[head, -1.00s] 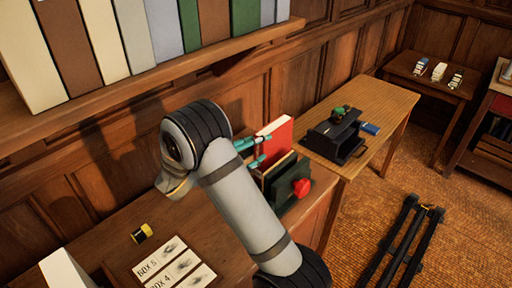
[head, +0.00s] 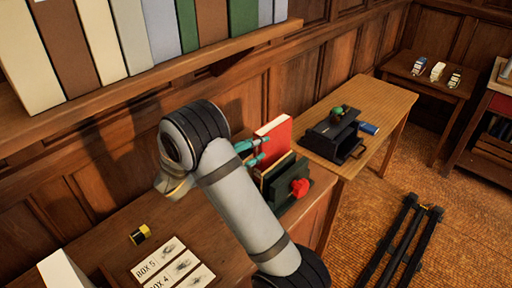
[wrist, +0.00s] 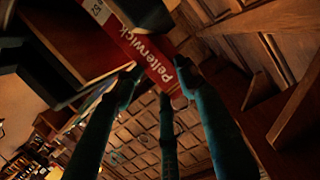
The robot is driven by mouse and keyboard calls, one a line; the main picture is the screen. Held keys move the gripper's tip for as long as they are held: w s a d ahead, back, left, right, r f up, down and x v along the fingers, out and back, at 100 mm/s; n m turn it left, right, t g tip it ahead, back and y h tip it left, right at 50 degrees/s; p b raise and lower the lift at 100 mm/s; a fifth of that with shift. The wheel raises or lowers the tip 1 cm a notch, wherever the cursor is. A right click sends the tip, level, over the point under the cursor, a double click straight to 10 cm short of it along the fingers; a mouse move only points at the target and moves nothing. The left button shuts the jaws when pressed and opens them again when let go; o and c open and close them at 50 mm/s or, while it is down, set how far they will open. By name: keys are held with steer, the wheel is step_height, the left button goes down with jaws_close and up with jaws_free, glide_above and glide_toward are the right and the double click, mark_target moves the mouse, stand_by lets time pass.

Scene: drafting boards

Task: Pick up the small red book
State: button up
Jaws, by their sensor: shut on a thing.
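The red book (head: 273,138) stands upright on the wooden desk by the panelled wall, among other upright items in a dark green holder. In the wrist view the red spine (wrist: 155,62) shows white lettering "Pelterwick" and a pale label. My gripper (head: 252,152) has teal fingers at the left edge of the book, partly hidden behind my arm. In the wrist view my gripper (wrist: 158,75) has its fingertips on both sides of the spine, shut on it. The book's lower part is hidden, so I cannot tell whether it is raised.
The dark green holder (head: 285,192) has a red round piece (head: 299,188) on its front. A yellow-black item (head: 140,234) and box cards (head: 172,262) lie on the desk. A shelf (head: 180,72) with large books overhangs the left. A light table (head: 385,100) stands beyond.

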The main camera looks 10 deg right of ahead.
steer(key=shift+w+a+r+b, duration=0.1)
steer(key=shift+a+r+b, duration=0.1)
steer(key=shift+b, duration=0.25)
